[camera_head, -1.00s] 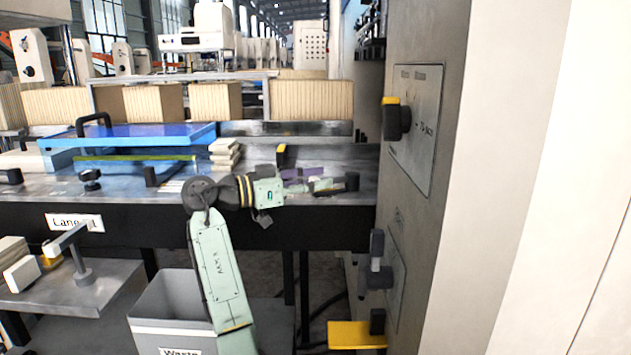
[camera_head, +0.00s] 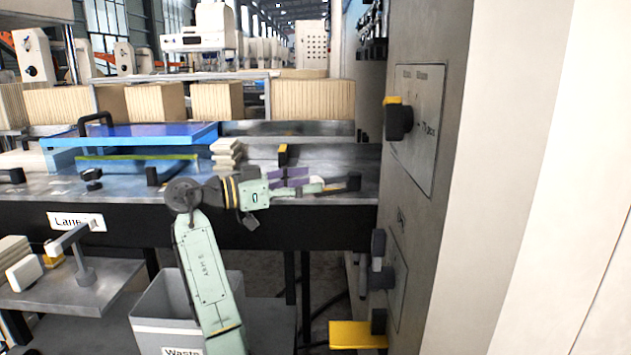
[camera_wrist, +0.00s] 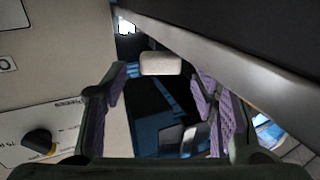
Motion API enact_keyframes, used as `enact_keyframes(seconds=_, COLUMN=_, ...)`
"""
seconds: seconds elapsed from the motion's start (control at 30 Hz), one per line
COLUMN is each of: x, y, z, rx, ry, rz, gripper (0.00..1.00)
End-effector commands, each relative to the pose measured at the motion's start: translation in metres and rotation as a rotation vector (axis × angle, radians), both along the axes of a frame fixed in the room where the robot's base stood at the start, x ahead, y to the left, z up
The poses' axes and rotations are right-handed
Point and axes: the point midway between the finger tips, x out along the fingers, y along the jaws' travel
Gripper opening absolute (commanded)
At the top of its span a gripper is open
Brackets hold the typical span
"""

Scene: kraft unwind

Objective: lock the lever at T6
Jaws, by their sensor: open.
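No T6 marking is readable in either view, so I cannot tell which lever it is. On the wall panel at right, a black knob with a yellow top (camera_head: 398,118) sits on the upper plate, and a grey lever-like handle (camera_head: 379,262) sits on the lower plate. My gripper (camera_head: 318,182) is open, purple pads showing, left of the panel and apart from both. In the wrist view my gripper (camera_wrist: 160,98) has its pads spread. A pale rounded block (camera_wrist: 160,63) appears beyond the fingers, with nothing clearly held. A black and yellow knob (camera_wrist: 38,142) lies at lower left there.
A metal table (camera_head: 325,158) with a blue plate (camera_head: 150,134) runs behind my arm. A small yellow-and-black post (camera_head: 283,155) stands near the gripper. A grey waste bin (camera_head: 160,315) is below. A yellow ledge (camera_head: 357,335) juts from the panel's foot.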

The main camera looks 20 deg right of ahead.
Motion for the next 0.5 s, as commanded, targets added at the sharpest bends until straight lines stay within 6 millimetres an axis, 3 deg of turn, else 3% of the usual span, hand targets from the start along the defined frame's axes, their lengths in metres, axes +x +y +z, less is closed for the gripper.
enact_keyframes(seconds=0.23, x=-0.006, y=0.055, z=0.0, rx=-0.001, ry=0.001, rz=0.004, gripper=0.53)
enact_keyframes(seconds=0.5, x=-0.01, y=0.085, z=0.001, rx=-0.002, ry=0.0, rz=0.001, gripper=0.53)
